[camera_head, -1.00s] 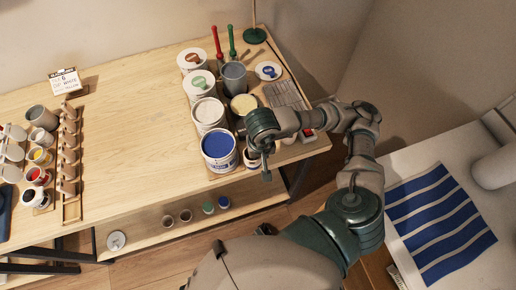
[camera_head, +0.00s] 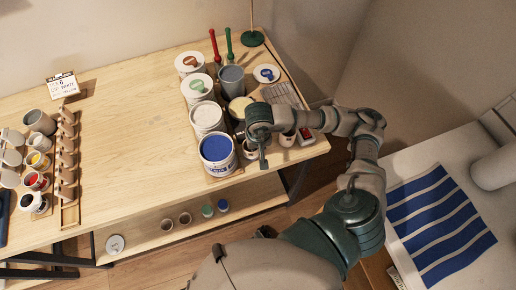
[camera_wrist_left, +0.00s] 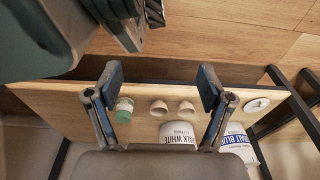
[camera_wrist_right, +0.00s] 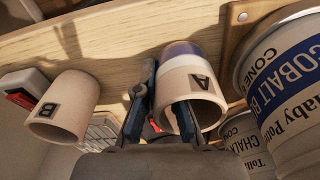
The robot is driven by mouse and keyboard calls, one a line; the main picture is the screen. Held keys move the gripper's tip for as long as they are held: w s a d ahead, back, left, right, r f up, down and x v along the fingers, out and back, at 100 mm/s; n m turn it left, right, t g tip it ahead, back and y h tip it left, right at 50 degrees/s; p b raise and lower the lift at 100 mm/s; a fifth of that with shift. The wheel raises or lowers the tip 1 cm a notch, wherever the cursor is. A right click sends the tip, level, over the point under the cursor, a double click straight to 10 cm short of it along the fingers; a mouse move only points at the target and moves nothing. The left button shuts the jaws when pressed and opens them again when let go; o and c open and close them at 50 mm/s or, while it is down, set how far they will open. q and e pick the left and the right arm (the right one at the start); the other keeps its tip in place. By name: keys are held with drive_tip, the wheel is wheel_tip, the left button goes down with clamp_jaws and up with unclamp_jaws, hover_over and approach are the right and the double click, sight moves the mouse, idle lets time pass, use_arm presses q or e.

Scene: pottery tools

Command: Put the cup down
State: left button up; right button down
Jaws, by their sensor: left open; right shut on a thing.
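A beige cup marked A (camera_wrist_right: 205,82) with a bluish-purple glazed base is held by my right gripper (camera_wrist_right: 165,88) in the right wrist view. One finger is inside its mouth and the other is against its outside wall. In the head view my right gripper (camera_head: 263,153) is over the workbench's front right part, beside the cobalt blue can. Whether the cup touches the bench is unclear. A second cup, marked B (camera_wrist_right: 62,105), stands apart to the left in the right wrist view. My left gripper (camera_wrist_left: 158,82) is open and empty, seen only in the left wrist view.
The cobalt blue can (camera_head: 218,168) stands close by; it also shows in the right wrist view (camera_wrist_right: 285,90). White cans (camera_head: 208,118) stand behind it. Several small cups and jars sit on the lower shelf (camera_head: 150,238). The middle of the wooden bench (camera_head: 130,125) is clear.

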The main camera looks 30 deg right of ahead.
drive_tip(key=c, duration=1.6)
unclamp_jaws()
drive_tip(key=shift+c, duration=0.2)
use_arm(q)
drive_tip(key=shift+w, duration=0.15)
use_arm(e)
drive_tip(key=o, duration=0.3)
use_arm(q)
drive_tip(key=shift+r, duration=0.15)
use_arm(e)
drive_tip(key=shift+o, duration=0.2)
drive_tip(key=shift+r, duration=0.4)
drive_tip(key=r, duration=0.6)
drive_tip(key=r+p, duration=0.1)
drive_tip(key=r, duration=0.3)
drive_tip(key=shift+s+a, duration=0.2)
drive_tip(key=shift+s, duration=0.1)
use_arm(q)
drive_tip(key=shift+s+f, duration=0.85)
drive_tip(key=shift+s, duration=0.25)
use_arm(e)
drive_tip(key=shift+s+r, duration=0.1)
drive_tip(key=shift+r, duration=0.5)
